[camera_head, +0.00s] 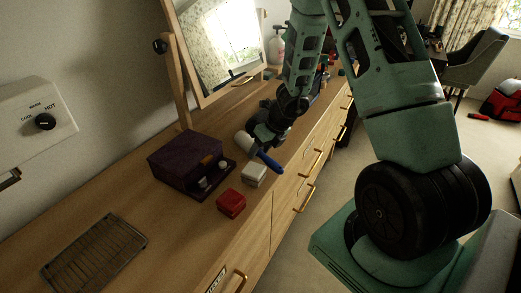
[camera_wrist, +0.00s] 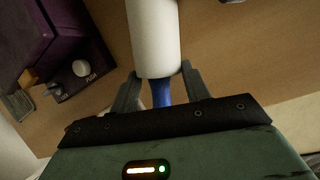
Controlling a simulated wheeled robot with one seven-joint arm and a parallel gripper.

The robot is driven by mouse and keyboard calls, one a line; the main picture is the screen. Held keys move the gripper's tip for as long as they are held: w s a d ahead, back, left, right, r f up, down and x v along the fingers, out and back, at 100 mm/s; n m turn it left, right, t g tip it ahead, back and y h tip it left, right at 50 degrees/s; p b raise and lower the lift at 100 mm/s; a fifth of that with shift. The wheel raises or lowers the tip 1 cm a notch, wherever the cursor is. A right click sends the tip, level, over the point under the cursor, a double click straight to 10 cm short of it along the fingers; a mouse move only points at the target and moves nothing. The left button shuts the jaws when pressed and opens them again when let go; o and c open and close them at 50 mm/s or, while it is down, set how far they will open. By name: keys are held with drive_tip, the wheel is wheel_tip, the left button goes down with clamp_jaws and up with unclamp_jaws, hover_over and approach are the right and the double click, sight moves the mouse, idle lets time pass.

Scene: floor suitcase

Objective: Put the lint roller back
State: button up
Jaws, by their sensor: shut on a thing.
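The lint roller has a white roll (camera_head: 243,141) and a blue handle (camera_head: 270,161). It is over the wooden dresser top, right of the purple box. My gripper (camera_head: 256,147) is shut on it. In the wrist view the fingers of my gripper (camera_wrist: 160,88) stand on both sides of the blue neck (camera_wrist: 162,94), just below the white roll (camera_wrist: 155,40). The roll points away from the gripper. The rest of the handle is hidden there by the gripper body. I cannot tell how far the roller is above the wood.
The purple box (camera_head: 180,157), a white box (camera_head: 254,173) and a red box (camera_head: 231,203) stand close by on the dresser. A mirror (camera_head: 220,45) and bottles are behind. A wire rack (camera_head: 95,255) lies front left. A red bag (camera_head: 502,103) is on the floor, far right.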

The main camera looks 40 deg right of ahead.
drive_tip(key=o, duration=1)
drive_tip(key=shift+f, duration=0.1)
drive_tip(key=shift+o, duration=0.2)
drive_tip(key=shift+r, duration=0.2)
drive_tip(key=p+v, duration=0.4)
drive_tip(key=v, duration=0.7)
drive_tip(key=s+a+r+n+g+y, duration=0.15)
drive_tip(key=a+r+n, duration=0.25)
drive_tip(key=a+n, duration=0.5)
drive_tip(key=s+a+r+n+g, duration=0.1)
drive_tip(key=s+a+r+n, duration=0.2)
drive_tip(key=a+n, duration=0.65)
drive_tip(key=s+a+r+n+g+h, duration=0.1)
drive_tip(key=s+a+r+n+h, duration=0.1)
drive_tip(key=s+a+n, duration=0.4)
drive_tip(key=s+a+r+n+h, duration=0.1)
drive_tip(key=s+a+n, duration=0.5)
drive_tip(key=s+n, duration=0.6)
drive_tip(key=r+n, duration=0.1)
drive_tip(key=n, duration=0.6)
drive_tip(key=shift+a+r+g+h, duration=0.3)
drive_tip(key=shift+r+g+h, duration=0.05)
drive_tip(key=shift+r, duration=0.05)
